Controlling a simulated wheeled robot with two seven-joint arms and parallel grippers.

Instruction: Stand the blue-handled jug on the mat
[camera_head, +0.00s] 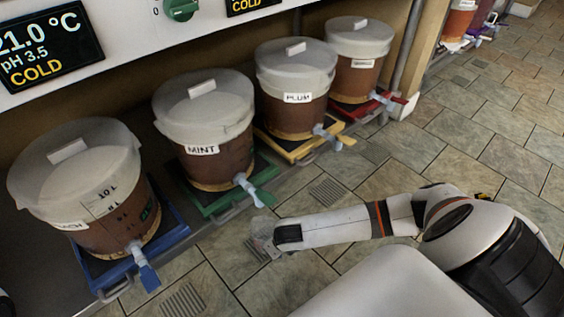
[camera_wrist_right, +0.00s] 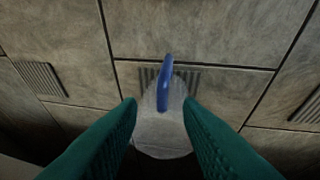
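The jug (camera_wrist_right: 160,135) has a pale, see-through body and a blue handle (camera_wrist_right: 166,88). In the right wrist view it lies between my green fingers, with the handle near the fingertips. My right gripper (camera_wrist_right: 159,101) is spread, with gaps beside the handle; whether a finger touches the jug is unclear. In the head view the jug (camera_head: 262,238) is small and pale at the end of my right arm, above or on the floor; which one I cannot tell. My left gripper is not in view. I cannot make out a separate mat.
Lidded buckets stand along the shelf: one on a blue tray (camera_head: 92,272), mint (camera_head: 203,115) on green, plum (camera_head: 293,82) on yellow, another on red. Their taps stick out over the tiled floor (camera_head: 470,125). Slotted floor grates (camera_head: 326,192) lie below. Open floor extends right.

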